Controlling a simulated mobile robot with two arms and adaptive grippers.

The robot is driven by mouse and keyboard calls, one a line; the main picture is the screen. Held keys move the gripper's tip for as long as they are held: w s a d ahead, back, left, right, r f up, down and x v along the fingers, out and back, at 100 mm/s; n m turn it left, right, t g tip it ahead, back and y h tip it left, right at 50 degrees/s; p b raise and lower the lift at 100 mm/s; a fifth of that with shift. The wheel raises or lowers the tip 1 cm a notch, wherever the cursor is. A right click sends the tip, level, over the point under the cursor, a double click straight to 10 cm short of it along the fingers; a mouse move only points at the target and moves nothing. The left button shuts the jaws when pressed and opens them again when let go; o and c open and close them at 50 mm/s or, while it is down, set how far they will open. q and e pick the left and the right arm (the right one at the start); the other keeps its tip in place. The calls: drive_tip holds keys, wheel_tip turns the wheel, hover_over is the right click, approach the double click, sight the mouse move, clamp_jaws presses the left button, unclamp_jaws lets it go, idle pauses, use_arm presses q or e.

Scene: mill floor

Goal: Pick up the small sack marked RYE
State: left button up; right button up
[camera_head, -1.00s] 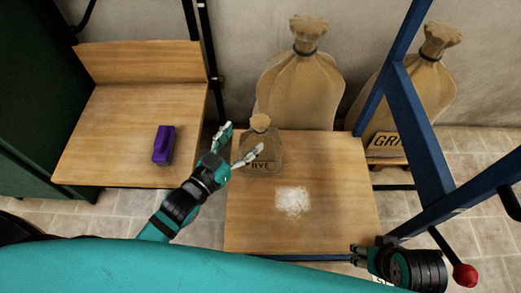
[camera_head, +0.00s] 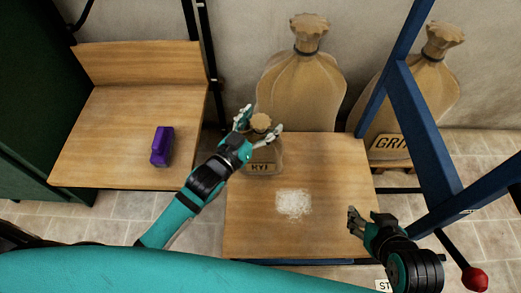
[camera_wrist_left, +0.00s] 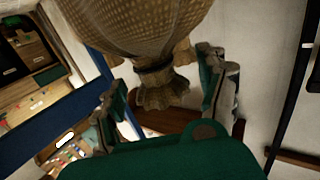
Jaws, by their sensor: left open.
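The small tan sack marked RYE (camera_head: 262,168) stands upright at the back left corner of the wooden bench top (camera_head: 325,235). Its tied neck rises just in front of the big sack. My left gripper (camera_head: 260,121) is open, its fingertips spread on either side of the small sack's top. I cannot tell whether they touch it. In the left wrist view a tied sack neck shows between the open fingers (camera_wrist_left: 160,75); I cannot tell which sack it is. My right gripper (camera_head: 366,214) is over the bench's right edge and holds nothing visible.
A big sack (camera_head: 302,85) stands right behind the bench. Another big sack (camera_head: 432,100), labelled GRI-, is behind the blue frame (camera_head: 420,120) at right. White powder (camera_head: 294,203) lies mid-bench. A purple object (camera_head: 162,146) lies on the left table (camera_head: 110,150).

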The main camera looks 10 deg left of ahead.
use_arm(q)
drive_tip(key=shift+c, duration=0.2)
clamp_jaws()
drive_tip(key=shift+r, duration=0.2)
drive_tip(key=shift+r, duration=0.15)
